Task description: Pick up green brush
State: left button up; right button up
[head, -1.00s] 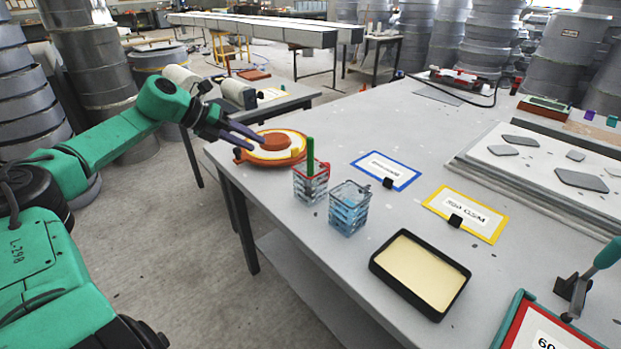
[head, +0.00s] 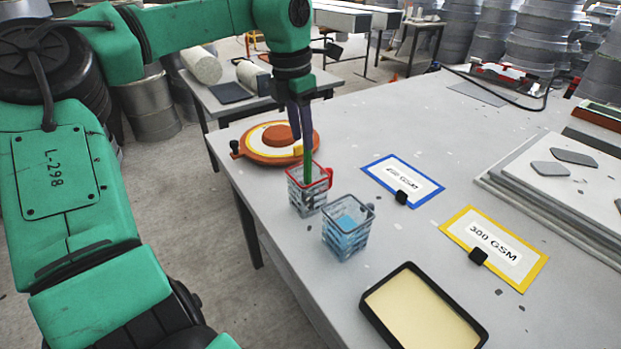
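The green brush (head: 307,168) stands upright in a clear cup with a red rim (head: 305,196) near the table's left edge. My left gripper (head: 300,140) points down from above, its dark purple fingers at the top of the brush handle. The fingers look close together and overlap the handle's upper end, so I cannot tell whether they grip it or are only beside it. My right gripper is not in view.
A clear cup with blue contents (head: 348,228) stands just right of the brush cup. An orange round mould (head: 265,143) lies behind. A blue-framed card (head: 380,179), a yellow-framed card (head: 535,279) and a black-rimmed tray (head: 372,312) lie to the right.

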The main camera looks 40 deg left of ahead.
aim_at(309, 169)
pick_arm(q)
jog(key=f, duration=0.3)
jog(key=w+f, duration=0.1)
jog(key=f, duration=0.2)
jog(key=f+p, duration=0.1)
jog(key=f, duration=0.2)
jog(key=shift+w+d+f, duration=0.2)
jog(key=shift+d, duration=0.05)
jog(key=shift+f, duration=0.25)
jog(key=shift+w, duration=0.15)
jog(key=shift+c, duration=0.3)
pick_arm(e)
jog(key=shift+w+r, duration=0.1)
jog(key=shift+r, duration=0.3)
pick_arm(q)
grip_shut()
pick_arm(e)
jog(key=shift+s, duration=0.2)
